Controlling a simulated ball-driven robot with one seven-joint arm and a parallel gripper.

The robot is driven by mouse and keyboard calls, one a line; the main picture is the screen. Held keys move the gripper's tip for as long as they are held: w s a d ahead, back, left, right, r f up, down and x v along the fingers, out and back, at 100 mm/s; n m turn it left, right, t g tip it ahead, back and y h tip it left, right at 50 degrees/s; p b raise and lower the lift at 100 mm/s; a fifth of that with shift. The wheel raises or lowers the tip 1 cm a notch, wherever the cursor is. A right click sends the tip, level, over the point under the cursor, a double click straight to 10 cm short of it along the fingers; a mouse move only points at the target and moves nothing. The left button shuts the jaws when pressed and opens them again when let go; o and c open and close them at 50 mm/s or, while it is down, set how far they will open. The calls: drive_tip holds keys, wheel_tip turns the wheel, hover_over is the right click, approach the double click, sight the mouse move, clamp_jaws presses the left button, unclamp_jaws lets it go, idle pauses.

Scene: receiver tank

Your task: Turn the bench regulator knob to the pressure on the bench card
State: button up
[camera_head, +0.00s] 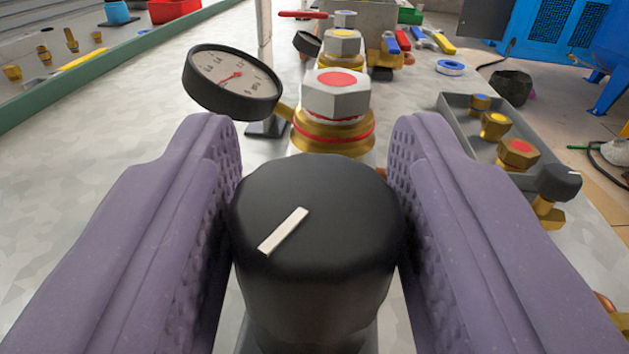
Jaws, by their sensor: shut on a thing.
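The bench regulator knob (318,245) is a black cylinder with a white pointer line on its top face. The line slants from lower left to upper right. My gripper (318,215) has its two purple textured fingers on the knob's left and right sides, shut on it. Behind the knob stands a brass fitting with a red-topped silver hex cap (337,96). A round black gauge (232,82) with a white face and red needle is attached at its left; its numbers are too small to read surely. I see no bench card.
A grey tray (455,112) with several brass fittings and a small black knob (559,181) lies at right. Wrenches (432,40), a blue-and-white tape roll (450,67) and a red bin (174,10) are farther back. The bench at left is largely clear.

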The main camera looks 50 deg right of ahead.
drive_tip(key=m+g+h+p, duration=0.1)
drive_tip(key=g, duration=0.1)
drive_tip(key=m+g+h+p, duration=0.1)
drive_tip(key=m+g+p, duration=0.1)
drive_tip(key=m+g+h+p, duration=0.1)
drive_tip(key=g, duration=0.1)
drive_tip(key=shift+r+p, duration=0.3)
drive_tip(key=shift+p, duration=0.05)
drive_tip(key=m+g+p, duration=0.2)
drive_tip(key=g, duration=0.1)
drive_tip(key=m+g+p, duration=0.1)
drive_tip(key=shift+f+h, duration=0.25)
drive_tip(key=shift+h, duration=0.15)
drive_tip(key=shift+g, duration=0.5)
drive_tip(key=o, duration=0.9)
drive_tip(key=shift+w+d, duration=0.1)
drive_tip(key=shift+o, duration=0.2)
